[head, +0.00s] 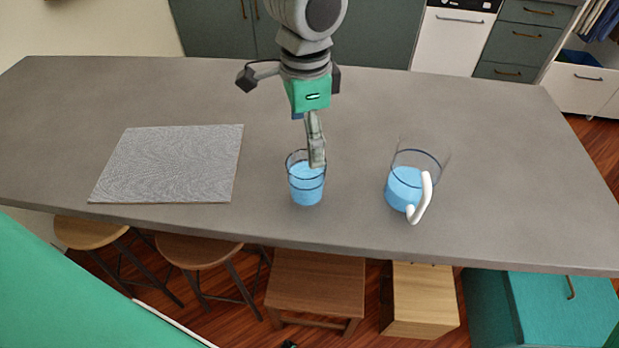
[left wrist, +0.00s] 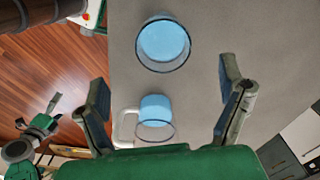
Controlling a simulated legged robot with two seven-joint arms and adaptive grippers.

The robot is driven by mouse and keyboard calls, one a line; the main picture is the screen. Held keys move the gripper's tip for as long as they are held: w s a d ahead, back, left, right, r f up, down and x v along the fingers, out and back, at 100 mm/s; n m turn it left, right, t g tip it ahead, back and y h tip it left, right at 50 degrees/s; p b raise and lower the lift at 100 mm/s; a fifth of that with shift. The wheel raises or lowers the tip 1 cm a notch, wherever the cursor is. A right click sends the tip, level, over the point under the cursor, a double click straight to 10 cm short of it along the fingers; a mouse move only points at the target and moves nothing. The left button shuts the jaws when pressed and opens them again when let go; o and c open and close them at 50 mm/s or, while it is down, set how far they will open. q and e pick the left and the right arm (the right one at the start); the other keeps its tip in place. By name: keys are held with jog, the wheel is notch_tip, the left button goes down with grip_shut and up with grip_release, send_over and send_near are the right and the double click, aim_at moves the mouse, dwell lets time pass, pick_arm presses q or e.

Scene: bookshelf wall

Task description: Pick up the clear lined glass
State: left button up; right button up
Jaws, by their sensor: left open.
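The clear glass (head: 306,190) has dark lines around it and light blue contents, and stands upright on the grey counter. It also shows in the left wrist view (left wrist: 163,42), beyond and between my fingertips. My left gripper (head: 316,155) points down at the glass, its finger overlapping the glass's rim in the head view. In the left wrist view the left gripper (left wrist: 164,78) has its two fingers wide apart with nothing held between them. Whether a finger touches the glass cannot be told. My right gripper (left wrist: 40,130) shows small at the left wrist view's lower left.
A clear pitcher (head: 404,187) with blue contents and a white handle stands right of the glass. A grey mat (head: 170,163) lies to the left. The counter (head: 510,180) is clear at the right. Stools (head: 200,250) stand below its near edge.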

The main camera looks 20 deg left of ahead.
pick_arm(q)
send_near(307, 172)
jog(key=s+d+f, duration=0.1)
jog(key=s+d, duration=0.1)
jog(key=s, duration=0.1)
jog(key=shift+w+a+f, duration=0.1)
jog(key=shift+a+f, duration=0.1)
jog(key=shift+f, duration=1.2)
jog(key=shift+w+a+f, duration=0.1)
jog(key=shift+a+f, duration=0.1)
jog(key=shift+f, duration=1.2)
jog(key=shift+s, duration=0.15)
jog(key=c, duration=1.6)
